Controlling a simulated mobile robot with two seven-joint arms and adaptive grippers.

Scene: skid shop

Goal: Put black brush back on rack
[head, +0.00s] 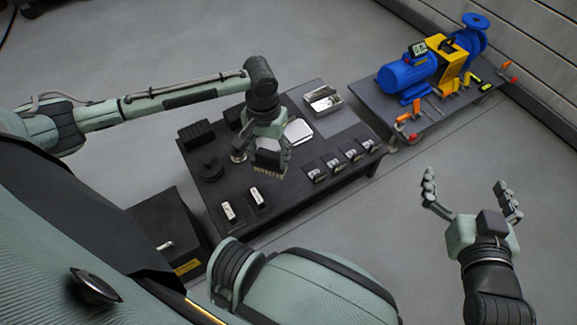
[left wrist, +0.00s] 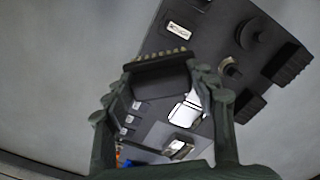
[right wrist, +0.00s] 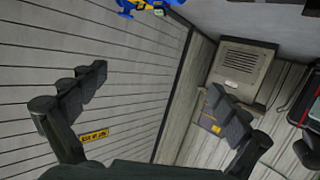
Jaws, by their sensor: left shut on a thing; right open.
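My left gripper (head: 266,143) is shut on a black brush (left wrist: 160,70) with a row of tan bristles. In the head view the brush (head: 268,169) is above the dark table (head: 295,205), near its middle; I cannot tell whether it touches the top. In the left wrist view the brush lies across between the fingers, bristles at its upper edge. My right gripper (head: 475,205) is open and empty, off to the right of the table, over the floor. I cannot tell which fixture is the rack.
The table holds black blocks (head: 197,134), a round black part (head: 208,169), a white tray (head: 298,131), an open metal box (head: 323,102), several small holders (head: 332,162) and two labelled pieces (head: 256,197). A blue pump (head: 408,74) stands on another bench behind right.

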